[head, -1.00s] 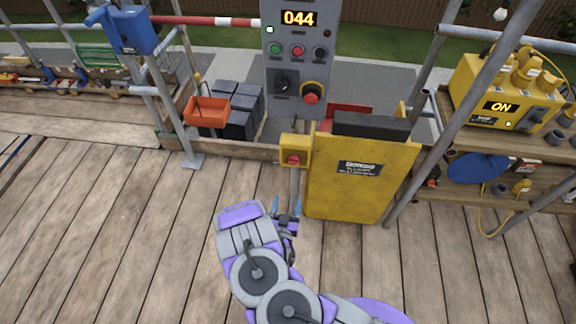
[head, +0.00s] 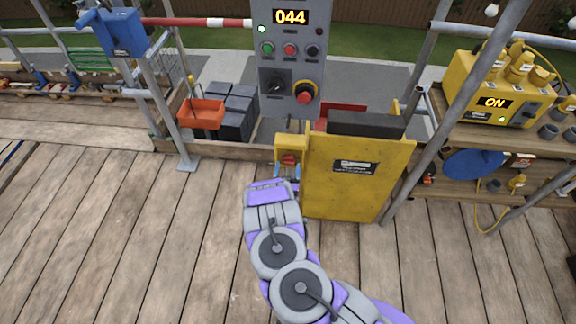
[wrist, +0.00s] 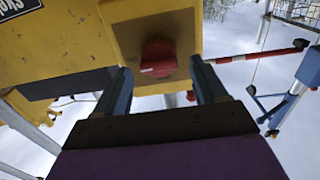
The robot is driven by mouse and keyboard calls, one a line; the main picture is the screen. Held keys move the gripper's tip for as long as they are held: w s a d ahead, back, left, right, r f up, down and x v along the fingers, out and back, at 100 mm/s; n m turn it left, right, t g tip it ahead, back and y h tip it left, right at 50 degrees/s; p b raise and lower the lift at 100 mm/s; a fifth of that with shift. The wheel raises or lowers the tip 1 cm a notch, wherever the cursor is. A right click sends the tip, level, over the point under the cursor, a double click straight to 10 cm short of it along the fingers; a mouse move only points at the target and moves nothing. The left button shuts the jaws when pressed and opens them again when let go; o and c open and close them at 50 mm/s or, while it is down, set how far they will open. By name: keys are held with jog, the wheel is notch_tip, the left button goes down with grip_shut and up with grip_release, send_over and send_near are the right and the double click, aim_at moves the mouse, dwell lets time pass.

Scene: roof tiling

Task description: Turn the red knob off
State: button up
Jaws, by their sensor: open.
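The red knob (wrist: 158,58) sits on the face of a small yellow box (head: 289,143), beside a larger yellow panel. In the wrist view the knob shows a white mark pointing left, and it lies between and just beyond my two blue-grey fingers. My gripper (wrist: 160,90) is open, with a finger on each side of the knob's line and no clear contact. In the head view the knob (head: 289,160) is partly hidden by my gripper (head: 287,172), which is right in front of the box.
The large yellow panel (head: 357,180) stands right of the knob box. A grey control box (head: 291,60) reading 044 is above it. A yellow unit (head: 500,95) showing ON sits on a wooden shelf at right. Scaffold poles stand on both sides. The plank floor (head: 120,240) is clear at left.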

aim_at(289, 161)
jog(key=shift+w, duration=1.2)
jog(key=c, duration=1)
jog(key=shift+c, duration=0.2)
